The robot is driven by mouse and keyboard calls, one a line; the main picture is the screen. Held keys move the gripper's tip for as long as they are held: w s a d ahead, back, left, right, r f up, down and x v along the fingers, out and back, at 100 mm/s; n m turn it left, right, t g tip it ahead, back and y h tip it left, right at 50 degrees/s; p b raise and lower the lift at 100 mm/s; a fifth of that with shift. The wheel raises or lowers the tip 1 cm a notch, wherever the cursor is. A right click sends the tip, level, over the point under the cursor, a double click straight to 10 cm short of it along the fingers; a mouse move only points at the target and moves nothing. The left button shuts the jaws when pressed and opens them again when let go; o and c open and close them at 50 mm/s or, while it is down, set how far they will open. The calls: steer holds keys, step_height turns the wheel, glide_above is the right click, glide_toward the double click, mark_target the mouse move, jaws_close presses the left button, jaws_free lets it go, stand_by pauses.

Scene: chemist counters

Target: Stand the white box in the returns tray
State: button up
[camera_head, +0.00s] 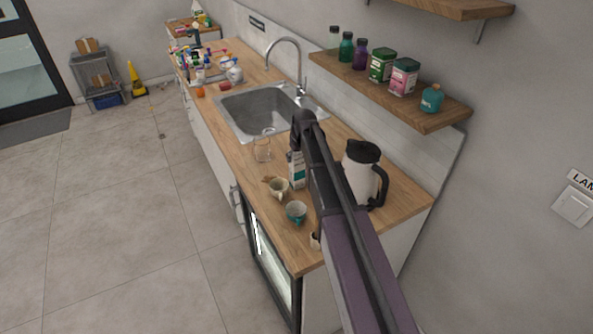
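I cannot make out a white box or a returns tray for certain. A grey tray-like surface under several small items lies on the counter beyond the sink, too small to identify. My arm reaches from the bottom right up across the counter to a dark joint beside the sink.
A white jug with black lid (362,172), a cream cup (279,188), a teal cup (296,211) and a clear glass (262,147) crowd the near counter. The sink (264,108) lies beyond. A wall shelf (436,118) overhangs at right.

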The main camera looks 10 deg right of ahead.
steer(key=c, duration=0.6)
steer(key=shift+o, duration=0.2)
steer(key=shift+r, duration=0.15)
step_height(320, 180, up, 10)
steer(key=p, duration=1)
